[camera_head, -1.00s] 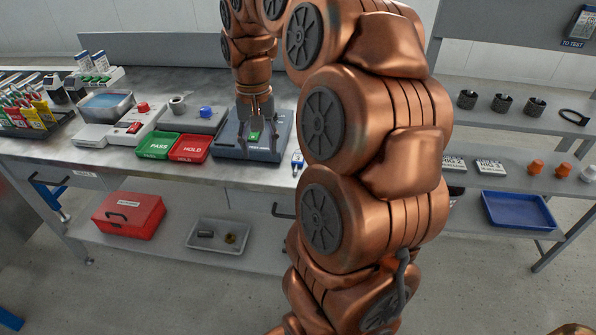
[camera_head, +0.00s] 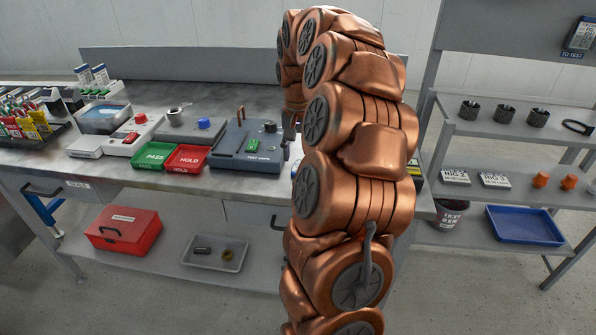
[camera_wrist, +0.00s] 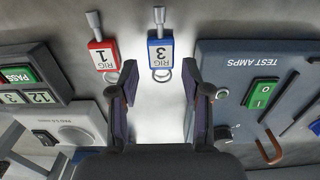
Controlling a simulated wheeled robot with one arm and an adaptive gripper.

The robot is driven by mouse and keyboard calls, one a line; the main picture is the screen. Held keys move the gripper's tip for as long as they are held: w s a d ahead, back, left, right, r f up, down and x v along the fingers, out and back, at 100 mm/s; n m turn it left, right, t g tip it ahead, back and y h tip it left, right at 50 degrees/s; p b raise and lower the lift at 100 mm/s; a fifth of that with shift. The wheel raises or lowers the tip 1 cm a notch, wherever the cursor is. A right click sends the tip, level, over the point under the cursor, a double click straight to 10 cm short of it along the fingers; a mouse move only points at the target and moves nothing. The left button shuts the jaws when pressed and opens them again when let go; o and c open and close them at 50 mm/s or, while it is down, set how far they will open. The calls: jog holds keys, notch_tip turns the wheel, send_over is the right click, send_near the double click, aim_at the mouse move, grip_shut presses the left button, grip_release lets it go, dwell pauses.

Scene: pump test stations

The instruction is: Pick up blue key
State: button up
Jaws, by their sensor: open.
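The blue key (camera_wrist: 160,52) lies on the bench in the wrist view, with a blue tag marked RIG 3, a metal ring at its lower end and a grey shaft pointing up. My gripper (camera_wrist: 160,80) is open and empty. Its two fingers stand on either side of the tag's ring end, and the key's ring lies in the gap between the fingertips. I cannot tell the height above the bench. In the head view my arm hides the fingers and most or all of the key.
A red key (camera_wrist: 103,54) marked RIG 1 lies just left of the blue one. The TEST AMPS box (camera_wrist: 225,75) stands close at right in the wrist view. A small device with a display (camera_wrist: 30,97) is at left. Green PASS (camera_head: 155,155) and red HOLD (camera_head: 187,158) trays sit on the bench.

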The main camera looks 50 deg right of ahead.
aim_at(298, 165)
notch_tip(298, 165, down, 4)
jog(key=shift+w+f, duration=0.1)
jog(key=shift+f, duration=0.05)
jog(key=shift+c, duration=0.3)
jog(key=c, duration=0.8)
jog(key=shift+o, duration=0.2)
